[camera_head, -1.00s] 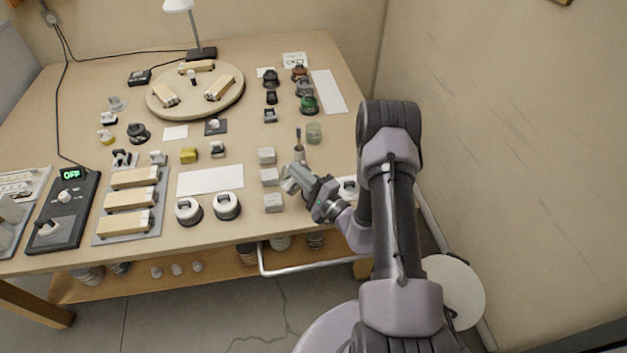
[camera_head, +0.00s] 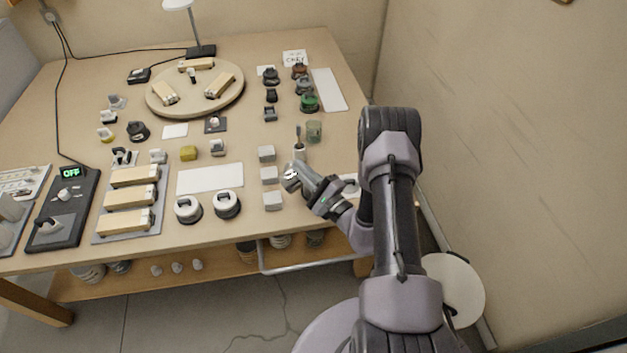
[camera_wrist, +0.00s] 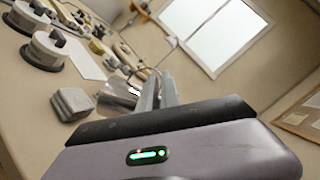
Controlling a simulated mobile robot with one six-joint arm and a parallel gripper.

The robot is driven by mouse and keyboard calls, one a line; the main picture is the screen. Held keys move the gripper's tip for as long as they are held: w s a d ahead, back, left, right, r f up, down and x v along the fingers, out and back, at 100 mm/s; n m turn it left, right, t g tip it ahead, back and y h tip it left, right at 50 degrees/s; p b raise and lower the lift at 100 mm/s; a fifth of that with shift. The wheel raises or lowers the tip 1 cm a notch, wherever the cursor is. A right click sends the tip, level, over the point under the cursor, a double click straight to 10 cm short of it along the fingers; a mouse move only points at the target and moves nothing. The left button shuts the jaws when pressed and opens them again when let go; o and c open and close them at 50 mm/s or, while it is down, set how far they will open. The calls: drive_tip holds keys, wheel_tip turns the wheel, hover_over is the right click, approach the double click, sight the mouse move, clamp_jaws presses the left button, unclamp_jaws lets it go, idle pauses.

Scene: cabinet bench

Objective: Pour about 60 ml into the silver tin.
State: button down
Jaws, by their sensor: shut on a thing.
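My gripper (camera_head: 304,180) is over the right front of the bench, shut on a shiny silver metal vessel (camera_head: 291,177). In the wrist view the vessel (camera_wrist: 120,94) shows beside the fingers (camera_wrist: 156,90), partly hidden by them. It looks tilted in the head view, with a darker part like an opening towards the left. Its contents cannot be seen. A greyish round container (camera_head: 304,87) stands between a brown and a green one at the back right. I cannot tell whether it is the silver tin. No liquid stream shows.
Pale grey blocks (camera_head: 267,153) stand in a column left of my gripper. A small pot with a brush (camera_head: 299,150) and a greenish glass (camera_head: 314,131) stand just behind it. Two white round containers (camera_head: 227,204) and a white sheet (camera_head: 210,179) lie further left.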

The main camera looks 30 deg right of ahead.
drive_tip(key=shift+d+r+m, duration=0.15)
drive_tip(key=shift+r+m, duration=0.05)
drive_tip(key=shift+m, duration=0.1)
drive_tip(key=shift+d+m, duration=0.2)
drive_tip(key=shift+m, duration=0.1)
drive_tip(key=shift+d+r+m+t+h+p, duration=0.15)
drive_tip(key=shift+r+m+t+h+p, duration=0.05)
drive_tip(key=shift+m+t+h+p, duration=0.15)
idle(0.4)
drive_tip(key=shift+d+f+m+h+b, duration=0.25)
drive_tip(key=shift+d+f+m+b, duration=0.3)
drive_tip(key=shift+m+b, duration=0.55)
idle(0.4)
drive_tip(key=shift+d+m+t, duration=0.25)
drive_tip(key=shift+m+t, duration=0.1)
drive_tip(key=shift+a+r+n+p, duration=0.65)
drive_tip(key=shift+r+n+p, duration=0.3)
drive_tip(key=shift+p, duration=0.25)
drive_tip(key=a+n, duration=0.1)
drive_tip(key=f+n+g, duration=0.1)
drive_tip(key=n, duration=0.1)
drive_tip(key=shift+w+a+f+y+b, duration=0.1)
drive_tip(key=shift+a+y+b, duration=0.25)
drive_tip(key=shift+y+b, duration=0.05)
drive_tip(key=shift+a, duration=0.1)
